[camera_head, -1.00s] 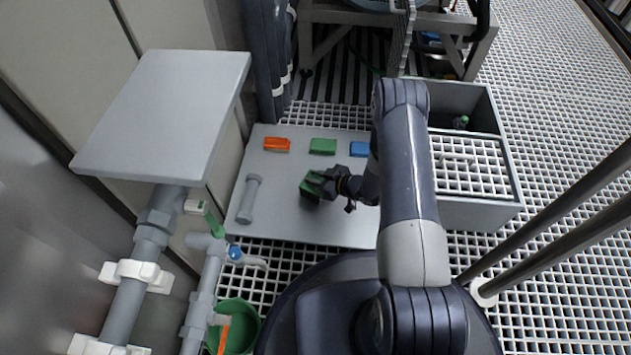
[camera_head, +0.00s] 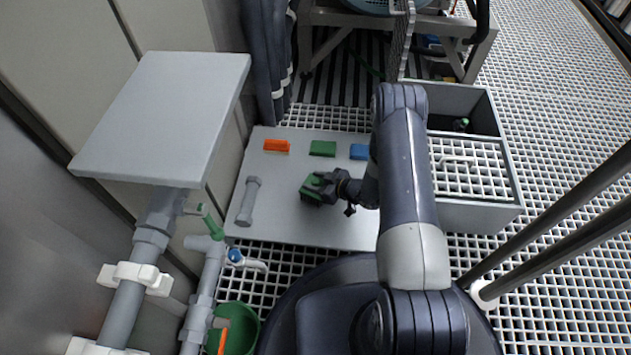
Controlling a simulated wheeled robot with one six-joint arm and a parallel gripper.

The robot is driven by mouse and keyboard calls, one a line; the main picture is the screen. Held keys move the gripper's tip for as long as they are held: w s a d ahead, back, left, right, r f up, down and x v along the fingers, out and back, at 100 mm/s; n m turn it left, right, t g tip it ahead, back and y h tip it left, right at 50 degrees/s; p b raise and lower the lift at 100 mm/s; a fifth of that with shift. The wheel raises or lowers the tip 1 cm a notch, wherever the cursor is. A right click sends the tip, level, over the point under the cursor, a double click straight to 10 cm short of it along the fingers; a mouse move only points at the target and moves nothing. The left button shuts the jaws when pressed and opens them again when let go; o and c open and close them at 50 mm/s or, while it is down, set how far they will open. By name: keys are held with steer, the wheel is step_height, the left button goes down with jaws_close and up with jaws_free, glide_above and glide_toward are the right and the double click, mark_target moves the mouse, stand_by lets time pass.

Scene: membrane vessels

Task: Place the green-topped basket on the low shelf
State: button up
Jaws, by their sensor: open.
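A small dark basket with a green top (camera_head: 309,190) is on or just over the low grey shelf (camera_head: 290,215), left of the shelf's middle. I cannot tell for certain that its base touches the board. My gripper (camera_head: 322,185) reaches in from the right and is open, with its fingers at the basket. The fingers partly hide the basket's right side, and contact is too small to make out.
Orange (camera_head: 276,145), green (camera_head: 322,148) and blue (camera_head: 360,151) blocks line the shelf's back edge. A raised grey panel (camera_head: 165,115) stands left, and a grated grey bin (camera_head: 480,212) stands right. The shelf's front is clear.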

steer(key=p+v, duration=0.5)
steer(key=v, duration=0.7)
steer(key=shift+o, duration=0.2)
stand_by(0.4)
